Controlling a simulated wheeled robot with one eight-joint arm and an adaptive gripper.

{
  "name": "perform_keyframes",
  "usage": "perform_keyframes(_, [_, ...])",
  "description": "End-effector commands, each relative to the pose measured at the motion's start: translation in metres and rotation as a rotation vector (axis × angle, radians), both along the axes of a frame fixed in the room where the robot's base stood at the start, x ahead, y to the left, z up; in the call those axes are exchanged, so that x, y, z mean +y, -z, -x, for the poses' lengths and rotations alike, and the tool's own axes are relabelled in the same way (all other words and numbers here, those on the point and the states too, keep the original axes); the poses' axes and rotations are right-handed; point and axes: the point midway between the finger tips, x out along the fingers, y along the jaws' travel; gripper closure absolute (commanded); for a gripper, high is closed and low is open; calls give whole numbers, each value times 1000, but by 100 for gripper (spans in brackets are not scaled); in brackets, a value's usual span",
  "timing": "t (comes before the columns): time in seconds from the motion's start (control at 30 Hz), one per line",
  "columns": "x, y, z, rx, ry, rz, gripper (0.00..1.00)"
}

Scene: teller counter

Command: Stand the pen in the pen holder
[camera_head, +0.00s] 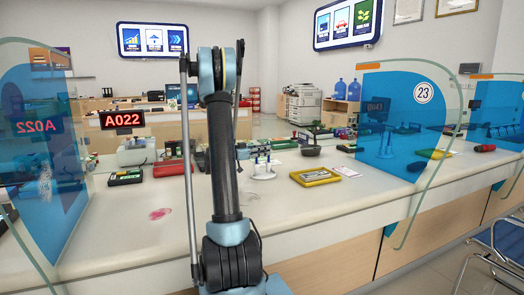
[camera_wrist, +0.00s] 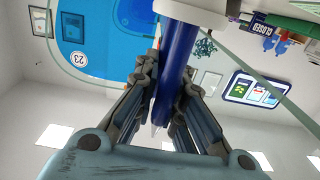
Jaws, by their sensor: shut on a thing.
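A thick blue pen (camera_wrist: 175,60) runs lengthwise between the fingers of my gripper (camera_wrist: 166,85) in the wrist view. The gripper is shut on it, and a pale pointed tip shows toward the palm. In the head view, my arm hides the gripper and the pen. A small white stand with upright pens (camera_head: 262,168), which looks like the pen holder, is on the counter just right of my arm. A white edge shows at the top of the wrist view beside the pen's far end; I cannot tell what it is.
The white counter (camera_head: 330,200) has bare room in front. A yellow tray (camera_head: 315,176) lies right of the stand. A red box (camera_head: 172,169) and a dark green-topped box (camera_head: 126,177) lie left. Glass screens stand at left (camera_head: 50,140) and right (camera_head: 400,120).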

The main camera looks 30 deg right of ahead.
Motion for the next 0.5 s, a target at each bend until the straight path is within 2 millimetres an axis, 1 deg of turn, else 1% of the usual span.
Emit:
perform_keyframes(0.43, [1, 4, 0, 0, -1, 0, 100])
perform_keyframes(0.47, [1, 4, 0, 0, -1, 0, 88])
perform_keyframes(0.5, [1, 4, 0, 0, -1, 0, 79])
